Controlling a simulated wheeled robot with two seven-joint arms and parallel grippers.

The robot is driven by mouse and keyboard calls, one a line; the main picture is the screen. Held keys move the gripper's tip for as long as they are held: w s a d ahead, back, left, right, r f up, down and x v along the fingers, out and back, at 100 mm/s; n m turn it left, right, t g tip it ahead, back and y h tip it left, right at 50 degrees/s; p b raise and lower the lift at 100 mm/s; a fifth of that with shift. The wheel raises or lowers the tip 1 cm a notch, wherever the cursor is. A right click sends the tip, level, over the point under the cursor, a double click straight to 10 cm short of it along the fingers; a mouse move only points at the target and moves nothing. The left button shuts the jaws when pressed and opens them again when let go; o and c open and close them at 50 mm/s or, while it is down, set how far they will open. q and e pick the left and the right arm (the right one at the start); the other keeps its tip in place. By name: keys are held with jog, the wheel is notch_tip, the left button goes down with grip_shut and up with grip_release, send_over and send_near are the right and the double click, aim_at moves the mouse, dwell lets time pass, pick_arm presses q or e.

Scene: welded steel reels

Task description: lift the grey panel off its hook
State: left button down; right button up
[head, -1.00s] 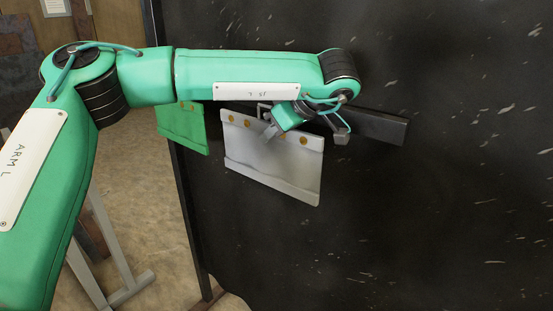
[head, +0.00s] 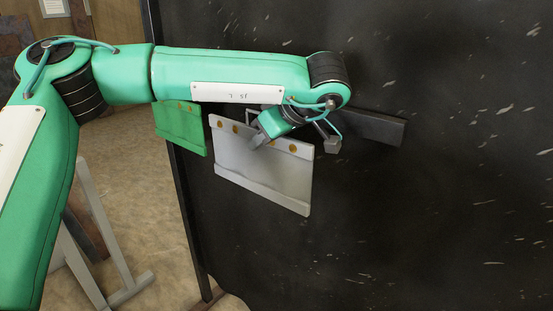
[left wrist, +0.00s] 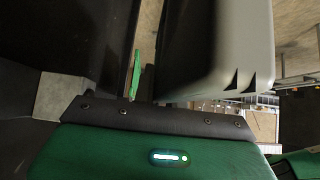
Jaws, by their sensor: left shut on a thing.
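The grey panel (head: 262,176) is a flat, pale sheet with several brass-coloured spots along its top edge. It hangs slightly tilted in front of the black wall, its right side lower. My left gripper (head: 257,142) is shut on its top edge, with a grey finger over the front face. The hook is hidden behind my gripper and arm, so I cannot tell whether the panel touches it. In the left wrist view, a large grey shape fills the upper right; I cannot tell whether it is panel or finger. My right gripper is out of view.
A green panel (head: 182,128) hangs just left of the grey one, partly behind my arm. A dark bar (head: 374,128) sticks out along the black wall (head: 430,220) to the right. A grey metal stand (head: 110,250) is on the floor at lower left. The wall below is clear.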

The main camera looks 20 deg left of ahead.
pick_arm(q)
jog(key=s+a, duration=0.2)
jog(key=s, duration=0.3)
jog(key=shift+s+p, duration=0.3)
jog(key=shift+s, duration=0.1)
